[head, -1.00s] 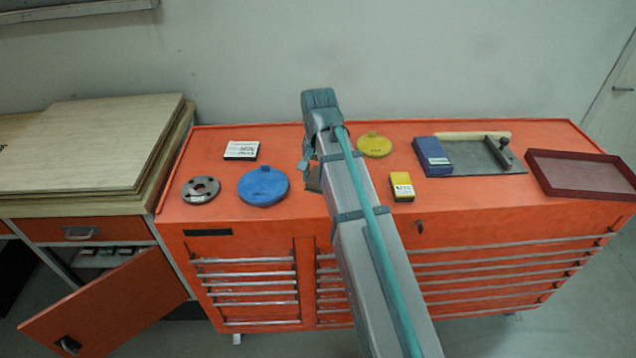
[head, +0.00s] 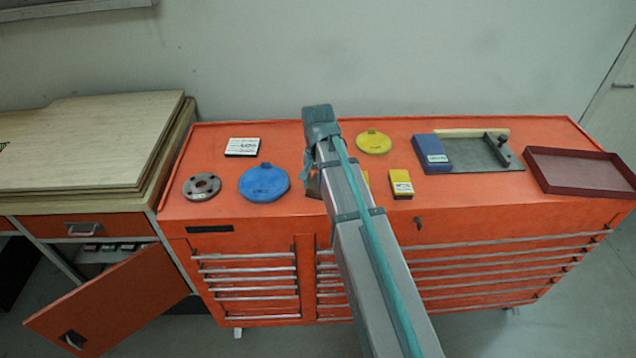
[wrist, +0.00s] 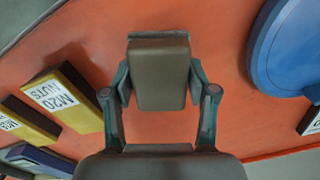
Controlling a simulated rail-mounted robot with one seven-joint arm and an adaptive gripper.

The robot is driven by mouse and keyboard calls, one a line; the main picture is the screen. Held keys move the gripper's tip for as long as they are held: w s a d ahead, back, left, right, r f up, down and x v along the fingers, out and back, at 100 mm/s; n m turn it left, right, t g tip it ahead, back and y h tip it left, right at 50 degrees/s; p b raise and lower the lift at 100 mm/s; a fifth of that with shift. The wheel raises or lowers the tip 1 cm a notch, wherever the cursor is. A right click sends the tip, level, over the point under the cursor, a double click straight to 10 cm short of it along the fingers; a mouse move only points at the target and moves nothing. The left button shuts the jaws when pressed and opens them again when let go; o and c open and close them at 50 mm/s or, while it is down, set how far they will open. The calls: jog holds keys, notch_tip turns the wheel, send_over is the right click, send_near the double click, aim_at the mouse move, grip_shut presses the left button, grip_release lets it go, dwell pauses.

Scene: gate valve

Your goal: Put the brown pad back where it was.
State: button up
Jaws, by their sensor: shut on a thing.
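The brown pad (wrist: 160,75) is a block with a flat brown face, held upright in the middle of the wrist view. My gripper (wrist: 160,88) is shut on it, one finger on each side. In the head view, a small brown piece (head: 313,186) shows beside my arm, between the blue disc and the yellow boxes. My arm hides most of the gripper there. I cannot tell whether the pad touches the cabinet top.
The orange cabinet top (head: 225,165) holds a blue disc (head: 264,183), a steel flange (head: 202,187), a white-labelled box (head: 242,147), a yellow disc (head: 373,142), yellow boxes (head: 401,184), a blue box (head: 431,153) and a dark red tray (head: 580,172). Bare orange surface surrounds the pad.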

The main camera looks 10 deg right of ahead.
jog(key=shift+f, duration=0.1)
jog(key=o, duration=1.1)
notch_tip(320, 180, up, 12)
jog(key=b, duration=0.2)
jog(key=shift+b, duration=0.4)
